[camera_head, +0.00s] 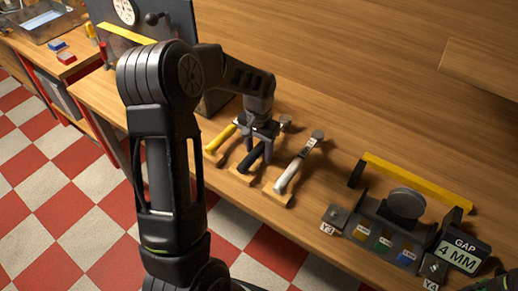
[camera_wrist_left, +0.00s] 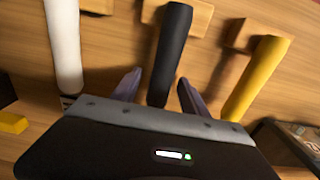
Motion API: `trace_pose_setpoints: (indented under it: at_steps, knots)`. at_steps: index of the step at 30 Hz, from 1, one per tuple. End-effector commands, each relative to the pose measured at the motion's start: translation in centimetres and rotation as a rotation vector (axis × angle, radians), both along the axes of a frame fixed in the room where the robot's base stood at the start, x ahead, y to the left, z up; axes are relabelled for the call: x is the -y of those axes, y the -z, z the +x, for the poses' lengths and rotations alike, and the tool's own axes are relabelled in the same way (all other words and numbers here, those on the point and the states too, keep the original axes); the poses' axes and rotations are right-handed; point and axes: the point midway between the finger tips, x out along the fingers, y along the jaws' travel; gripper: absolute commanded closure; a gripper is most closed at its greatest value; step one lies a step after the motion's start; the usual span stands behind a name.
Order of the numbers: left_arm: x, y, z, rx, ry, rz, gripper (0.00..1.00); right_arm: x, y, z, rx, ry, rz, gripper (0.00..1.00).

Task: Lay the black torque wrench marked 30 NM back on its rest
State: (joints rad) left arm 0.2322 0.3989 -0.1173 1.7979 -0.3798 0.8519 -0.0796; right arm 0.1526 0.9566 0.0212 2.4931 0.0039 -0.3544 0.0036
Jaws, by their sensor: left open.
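The black torque wrench (camera_head: 250,158) lies between a yellow-handled wrench (camera_head: 220,138) and a white-handled one (camera_head: 288,175). Its handle crosses a wooden rest block (camera_head: 241,175); I cannot tell how it is seated. No 30 NM mark is readable. My left gripper (camera_head: 262,131) is over it and hides its far part. In the left wrist view, the open fingers (camera_wrist_left: 158,77) stand on either side of the black handle (camera_wrist_left: 171,55), with a gap visible on both sides. The white handle (camera_wrist_left: 62,45) and yellow handle (camera_wrist_left: 256,78) lie outside the fingers.
To the right stand a fixture with a yellow bar (camera_head: 415,181) and a black GAP 4 MM display (camera_head: 462,255). A dark upright panel (camera_head: 178,22) stands behind my left arm. The wooden bench behind the wrenches is clear.

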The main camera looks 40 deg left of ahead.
Motion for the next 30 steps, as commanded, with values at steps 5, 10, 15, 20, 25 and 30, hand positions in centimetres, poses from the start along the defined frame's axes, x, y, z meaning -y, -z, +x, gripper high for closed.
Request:
trace_pose_setpoints:
  at_steps: [5,10,15,20,25,30]
  knots:
    - [0.0,0.1,-0.1,-0.002,0.000,0.000,0.48,0.0,0.0,0.0,0.000,0.000,0.001,0.64]
    - [0.0,-0.9,0.0,0.001,0.000,0.001,0.48,0.0,0.1,0.1,0.003,-0.001,0.003,0.64]
    - [0.0,-3.5,0.1,0.004,0.000,0.001,0.48,-0.1,0.5,0.1,0.004,-0.002,0.003,0.64]
    - [0.0,-6.1,0.0,0.003,0.000,0.000,0.48,-0.1,0.7,0.2,0.006,-0.001,0.004,0.64]
    - [0.0,-7.6,0.0,0.001,0.001,0.000,0.48,-0.1,0.8,0.2,0.007,-0.002,0.004,0.64]
    - [0.1,-7.8,-0.1,-0.001,0.001,0.000,0.48,-0.1,0.8,0.2,0.007,-0.002,0.004,0.64]
